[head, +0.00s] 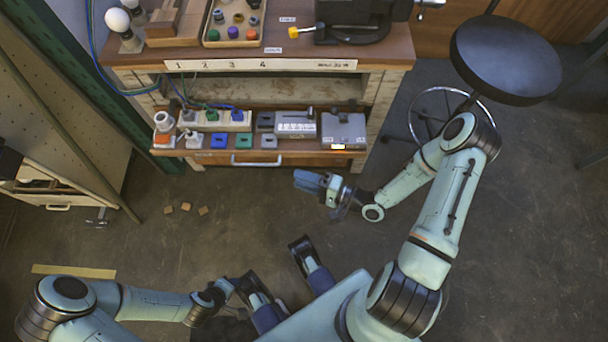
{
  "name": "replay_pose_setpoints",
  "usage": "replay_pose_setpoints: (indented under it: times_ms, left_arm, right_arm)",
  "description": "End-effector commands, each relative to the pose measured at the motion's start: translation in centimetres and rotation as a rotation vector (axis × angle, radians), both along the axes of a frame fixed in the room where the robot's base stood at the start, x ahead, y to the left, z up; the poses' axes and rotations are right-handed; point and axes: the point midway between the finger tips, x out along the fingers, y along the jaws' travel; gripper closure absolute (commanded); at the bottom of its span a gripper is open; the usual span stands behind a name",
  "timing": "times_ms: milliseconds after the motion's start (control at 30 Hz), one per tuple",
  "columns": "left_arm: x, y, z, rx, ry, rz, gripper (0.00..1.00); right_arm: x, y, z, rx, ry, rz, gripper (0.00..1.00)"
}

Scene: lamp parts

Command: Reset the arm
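My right arm reaches in from the lower right and bends back toward the workbench. My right gripper (308,181) hangs over the floor just in front of the bench's lower shelf, apart from it, with its blue fingers toward the left. I see nothing held in it, but its fingers overlap and their gap cannot be made out. My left arm lies low at the bottom left. Its wrist (208,299) points right, and the gripper end is dark and partly hidden near my base, so its fingers cannot be read.
The workbench (350,55) holds a white bulb (118,21), a parts tray (212,35) and a black vise (350,22). Its lower shelf carries sockets and a grey box (344,131). A black stool (506,59) stands right. Small wooden pieces (185,207) lie on otherwise open floor.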

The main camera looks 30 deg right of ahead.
Motion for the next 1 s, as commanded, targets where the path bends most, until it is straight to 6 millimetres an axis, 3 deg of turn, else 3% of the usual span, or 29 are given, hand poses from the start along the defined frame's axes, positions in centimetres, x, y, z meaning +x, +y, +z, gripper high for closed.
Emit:
replay_pose_setpoints:
  times_ms: [400, 500, 567, 733, 900, 1000]
  left_arm:
    - [0.0, 0.0, 0.0, 0.000, -0.001, 0.000, 0.57]
    - [0.0, 0.0, 0.0, 0.000, -0.001, 0.000, 0.57]
    - [0.0, 0.0, 0.0, 0.000, -0.001, 0.000, 0.57]
    - [0.0, 0.0, 0.0, 0.001, -0.002, 0.001, 0.57]
    - [0.0, 0.0, 0.0, 0.001, -0.002, 0.001, 0.57]
    - [0.0, 0.0, 0.0, 0.001, -0.002, 0.001, 0.57]
  right_arm:
    - [0.0, 0.1, -0.1, -0.002, 0.001, 0.000, 0.63]
    - [0.2, 0.5, -0.8, -0.036, 0.022, 0.002, 0.63]
    - [0.3, 1.0, -2.1, -0.095, 0.055, 0.004, 0.63]
    - [-0.6, 3.3, -8.3, -0.405, 0.232, 0.077, 0.63]
    - [-4.4, 4.6, -13.7, -0.732, 0.421, 0.259, 0.63]
    - [-6.8, 4.9, -15.4, -0.865, 0.505, 0.374, 0.63]
